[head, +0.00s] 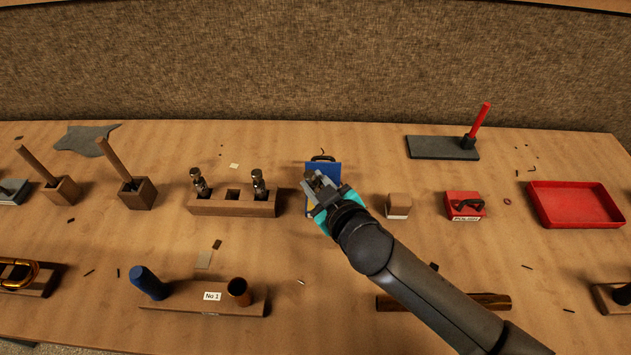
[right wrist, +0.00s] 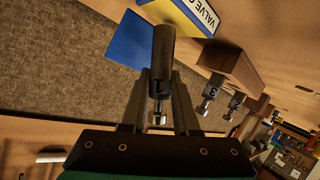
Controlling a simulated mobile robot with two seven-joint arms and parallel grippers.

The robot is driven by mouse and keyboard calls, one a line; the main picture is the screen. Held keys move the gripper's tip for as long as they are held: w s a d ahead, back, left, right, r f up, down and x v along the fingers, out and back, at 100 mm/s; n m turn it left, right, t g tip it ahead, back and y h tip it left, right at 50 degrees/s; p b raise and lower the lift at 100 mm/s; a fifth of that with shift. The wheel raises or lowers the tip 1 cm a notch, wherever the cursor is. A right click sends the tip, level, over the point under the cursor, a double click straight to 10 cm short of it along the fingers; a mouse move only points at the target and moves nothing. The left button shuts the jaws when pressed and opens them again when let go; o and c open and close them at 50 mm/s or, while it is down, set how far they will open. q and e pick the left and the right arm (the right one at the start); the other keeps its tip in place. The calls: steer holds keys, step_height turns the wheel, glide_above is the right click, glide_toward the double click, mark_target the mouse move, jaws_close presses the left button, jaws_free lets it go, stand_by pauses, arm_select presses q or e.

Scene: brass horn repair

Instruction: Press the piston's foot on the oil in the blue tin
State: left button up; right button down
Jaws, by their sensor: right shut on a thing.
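My right gripper (head: 318,192) is shut on a grey metal piston marked 1. The piston (right wrist: 163,60) stands out from between the fingers in the right wrist view. The blue tin (head: 310,208) is under the gripper in the head view, mostly hidden by it. My left gripper is not in view.
A wooden block (head: 232,208) left of the tin holds two pistons with an empty hole between. A tan-topped block (head: 399,205) and a red polish box (head: 463,211) stand to the right. A wooden stand marked No 1 (head: 185,304) is in front.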

mark_target(316, 179)
steer(key=shift+f, duration=0.4)
stand_by(0.6)
step_height(316, 179, up, 7)
steer(key=p, duration=0.7)
steer(key=shift+r, duration=0.15)
stand_by(0.7)
